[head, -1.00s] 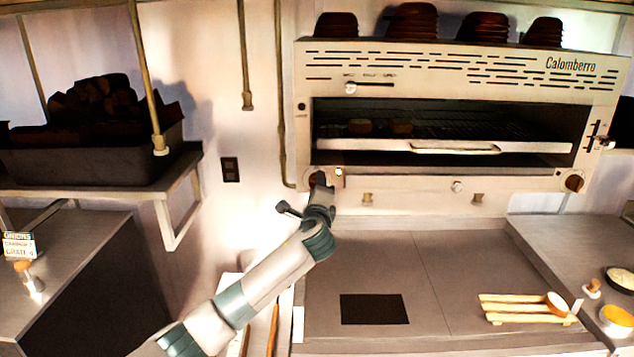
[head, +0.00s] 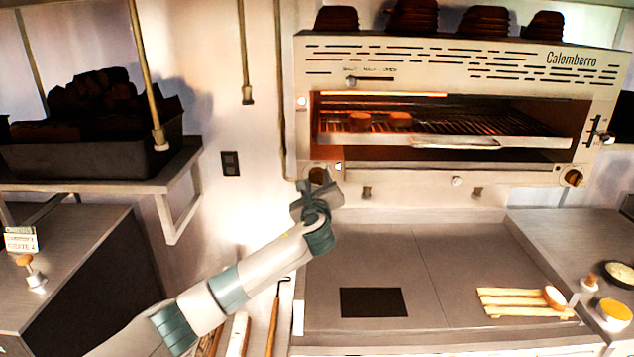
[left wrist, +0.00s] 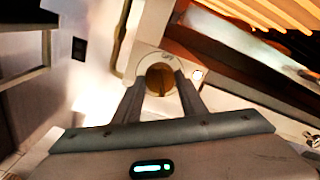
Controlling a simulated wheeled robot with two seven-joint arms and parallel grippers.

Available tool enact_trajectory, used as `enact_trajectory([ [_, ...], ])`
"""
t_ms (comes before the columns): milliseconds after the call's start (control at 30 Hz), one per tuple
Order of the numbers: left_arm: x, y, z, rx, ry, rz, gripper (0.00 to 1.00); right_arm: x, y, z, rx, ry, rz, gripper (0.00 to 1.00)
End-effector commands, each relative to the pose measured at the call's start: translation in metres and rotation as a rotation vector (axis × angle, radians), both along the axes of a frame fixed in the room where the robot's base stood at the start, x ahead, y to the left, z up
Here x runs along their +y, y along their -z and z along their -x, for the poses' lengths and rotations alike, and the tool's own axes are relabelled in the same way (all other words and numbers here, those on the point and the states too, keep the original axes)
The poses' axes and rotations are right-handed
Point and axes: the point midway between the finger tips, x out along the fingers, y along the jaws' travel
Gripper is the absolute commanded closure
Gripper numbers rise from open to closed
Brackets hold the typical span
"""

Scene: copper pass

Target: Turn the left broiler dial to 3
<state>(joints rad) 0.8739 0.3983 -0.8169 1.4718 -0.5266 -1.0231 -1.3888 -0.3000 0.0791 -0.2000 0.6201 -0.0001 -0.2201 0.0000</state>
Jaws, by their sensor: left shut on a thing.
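The left broiler dial (head: 318,175) is a round brown knob on a pale plate at the lower left of the broiler front. My left gripper (head: 316,190) reaches up to it from below, and its wrist partly hides the dial in the head view. In the left wrist view the dial (left wrist: 160,79) sits between the two fingertips (left wrist: 161,88), which are shut on it. The dial's numbers are too small to read. The broiler (head: 420,70) has a glowing orange element along the upper left of its opening. My right gripper does not show.
The right broiler dial (head: 573,177) is at the lower right of the front. Two brown items (head: 360,121) lie on the broiler rack. Below is a grey counter (head: 450,260) with a wooden rack (head: 525,300) at its right. A shelf with a dark bin (head: 90,150) stands left.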

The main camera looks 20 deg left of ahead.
Motion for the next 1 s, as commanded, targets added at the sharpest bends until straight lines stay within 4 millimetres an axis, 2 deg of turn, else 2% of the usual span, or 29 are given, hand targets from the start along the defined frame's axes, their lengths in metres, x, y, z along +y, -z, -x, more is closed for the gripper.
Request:
enact_trajectory([
  [433, -0.0004, 0.0032, 0.0004, 0.008, 0.0, -0.012, 0.85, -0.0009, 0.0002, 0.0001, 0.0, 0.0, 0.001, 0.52],
  [467, -0.0005, 0.0032, 0.0004, 0.008, 0.0, -0.011, 0.55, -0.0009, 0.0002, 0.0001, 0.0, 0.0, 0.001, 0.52],
  [500, -0.0004, 0.0032, 0.0004, 0.008, 0.0, -0.011, 0.46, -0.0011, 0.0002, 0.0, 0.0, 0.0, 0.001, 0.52],
  [533, -0.0004, 0.0029, 0.0004, 0.008, 0.0, -0.011, 0.44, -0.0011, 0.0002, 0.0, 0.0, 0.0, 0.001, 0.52],
  [1000, -0.0013, 0.002, 0.0046, 0.004, 0.0, -0.01, 0.44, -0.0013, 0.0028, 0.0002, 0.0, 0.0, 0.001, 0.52],
])
